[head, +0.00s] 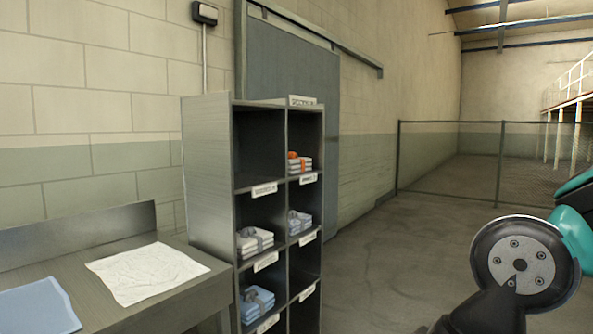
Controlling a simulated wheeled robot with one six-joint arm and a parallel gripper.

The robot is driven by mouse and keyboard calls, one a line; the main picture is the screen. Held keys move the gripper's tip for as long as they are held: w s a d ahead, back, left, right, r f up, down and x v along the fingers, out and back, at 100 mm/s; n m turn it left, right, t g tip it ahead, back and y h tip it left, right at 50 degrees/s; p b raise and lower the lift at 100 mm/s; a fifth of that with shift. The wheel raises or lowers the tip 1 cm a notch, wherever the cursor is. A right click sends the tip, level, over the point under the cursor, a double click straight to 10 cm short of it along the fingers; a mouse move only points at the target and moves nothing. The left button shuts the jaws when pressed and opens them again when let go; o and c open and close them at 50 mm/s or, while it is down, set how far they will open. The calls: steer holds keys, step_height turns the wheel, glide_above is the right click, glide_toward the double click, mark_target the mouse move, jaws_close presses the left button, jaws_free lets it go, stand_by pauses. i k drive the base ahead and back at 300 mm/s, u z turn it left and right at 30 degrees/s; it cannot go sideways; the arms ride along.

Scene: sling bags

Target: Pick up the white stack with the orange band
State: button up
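My arm shows at the lower right, well apart from the shelf. My gripper is outside the picture.
Other banded stacks sit in the shelf: a white one (254,241), a pale bluish one (299,222) and a blue one (256,303). A table (138,313) with a white cloth (147,272) and blue cloth (38,309) stands left. Open floor (385,265) lies right of the shelf.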

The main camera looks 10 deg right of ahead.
mark_target(296, 164)
steer(key=z, duration=0.75)
steer(key=i, duration=2.35)
steer(key=u, duration=1.35)
steer(key=i, duration=0.65)
steer(key=u, duration=0.75)
